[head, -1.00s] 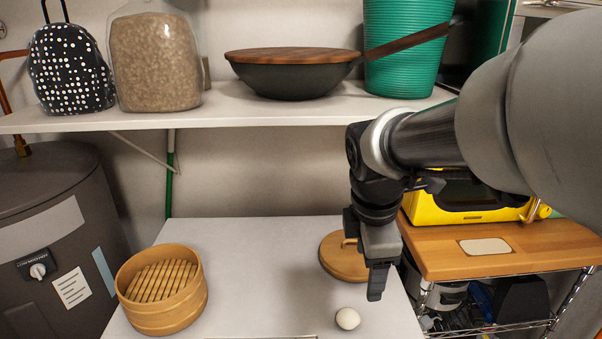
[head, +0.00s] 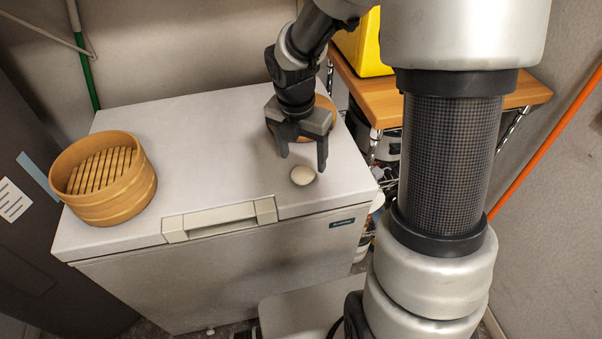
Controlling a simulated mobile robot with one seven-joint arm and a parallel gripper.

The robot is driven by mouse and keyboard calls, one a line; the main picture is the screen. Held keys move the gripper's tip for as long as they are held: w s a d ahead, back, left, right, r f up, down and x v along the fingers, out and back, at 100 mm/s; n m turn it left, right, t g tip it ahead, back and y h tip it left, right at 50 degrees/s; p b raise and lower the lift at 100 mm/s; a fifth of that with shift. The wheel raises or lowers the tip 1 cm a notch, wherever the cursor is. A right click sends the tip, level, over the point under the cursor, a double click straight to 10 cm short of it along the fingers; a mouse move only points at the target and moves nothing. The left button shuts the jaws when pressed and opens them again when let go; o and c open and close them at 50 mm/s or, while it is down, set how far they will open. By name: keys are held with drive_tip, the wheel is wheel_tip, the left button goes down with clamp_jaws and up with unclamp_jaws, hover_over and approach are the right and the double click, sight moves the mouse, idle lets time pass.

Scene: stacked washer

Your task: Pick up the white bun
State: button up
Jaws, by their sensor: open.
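The white bun (head: 302,175) is a small round piece on the white lid of the chest freezer (head: 200,120), near its front right. My gripper (head: 302,162) points down with its two fingers apart. In the picture the fingertips lie just above the bun, one toward its left and one toward its right. The gripper is empty. The exact height of the fingers over the bun is hard to tell.
A bamboo steamer basket (head: 105,205) stands on the freezer's left. A round wooden lid (head: 326,104) lies behind my gripper, partly hidden. A wooden-topped rack (head: 395,95) with a yellow appliance (head: 362,45) stands at right. The lid's middle is clear.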

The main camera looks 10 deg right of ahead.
sight(302, 171)
drive_tip(key=f, duration=0.2)
drive_tip(key=f+b, duration=0.1)
drive_tip(key=f, duration=0.3)
drive_tip(key=shift+w+f, duration=0.25)
drive_tip(key=shift+w, duration=0.15)
drive_tip(key=c, duration=1.1)
drive_tip(key=shift+r, duration=0.1)
wheel_tip(302, 171, up, 10)
drive_tip(key=p, duration=0.1)
drive_tip(key=shift+p, duration=0.4)
